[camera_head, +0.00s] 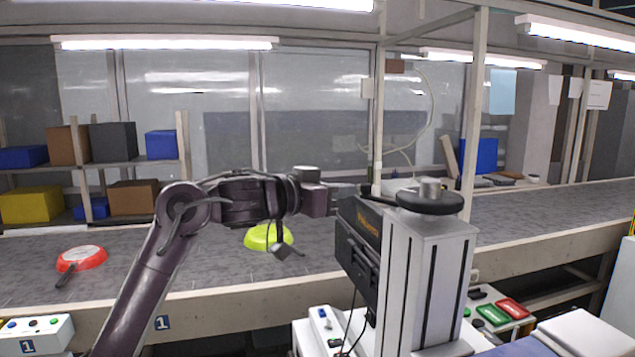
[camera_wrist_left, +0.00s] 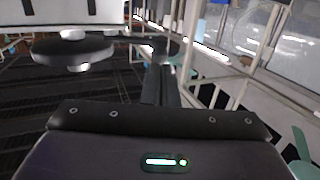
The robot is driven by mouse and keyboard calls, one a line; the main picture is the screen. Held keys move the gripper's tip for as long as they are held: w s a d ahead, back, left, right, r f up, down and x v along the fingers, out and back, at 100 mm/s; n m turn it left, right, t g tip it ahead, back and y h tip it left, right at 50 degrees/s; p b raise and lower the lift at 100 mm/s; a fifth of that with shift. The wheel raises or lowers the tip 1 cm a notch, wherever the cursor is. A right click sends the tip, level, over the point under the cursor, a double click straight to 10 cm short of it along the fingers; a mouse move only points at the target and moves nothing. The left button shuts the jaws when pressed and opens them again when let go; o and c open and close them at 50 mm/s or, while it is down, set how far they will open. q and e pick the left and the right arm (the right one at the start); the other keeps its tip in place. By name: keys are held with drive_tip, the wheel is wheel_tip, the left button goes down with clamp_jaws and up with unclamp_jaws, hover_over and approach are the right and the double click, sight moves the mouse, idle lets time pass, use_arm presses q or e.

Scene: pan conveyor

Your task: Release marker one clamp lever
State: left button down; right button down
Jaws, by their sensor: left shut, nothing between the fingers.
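Marker one is probably the machine with a grey column (camera_head: 428,285) and a dark marking head (camera_head: 360,238) at right of centre in the head view. A black handwheel (camera_head: 430,203) with a silver hub tops the column; it also shows in the left wrist view (camera_wrist_left: 72,50). I cannot clearly make out the clamp lever in either view. My left gripper (camera_head: 368,188) reaches in from the left, just left of the handwheel and above the marking head. It is shut and empty. Its fingers (camera_wrist_left: 158,85) also show in the left wrist view. My right gripper is not seen.
A grey conveyor (camera_head: 200,258) runs behind the machine. It carries a red pan (camera_head: 82,257) and a yellow-green pan (camera_head: 262,237). A post (camera_head: 376,120) stands close beyond the gripper. Control boxes stand at lower left (camera_head: 35,333) and lower right (camera_head: 498,312).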

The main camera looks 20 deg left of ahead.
use_arm(q)
drive_tip(key=shift+x, duration=1.1)
drive_tip(key=shift+w+r+p, duration=0.1)
drive_tip(key=shift+r+p, duration=0.1)
drive_tip(key=shift+p, duration=0.4)
drive_tip(key=shift+w+f+m+g+h+p, duration=0.2)
drive_tip(key=shift+w+m+g+h+p, duration=0.5)
drive_tip(key=shift+p, duration=0.55)
drive_tip(key=shift+w, duration=0.1)
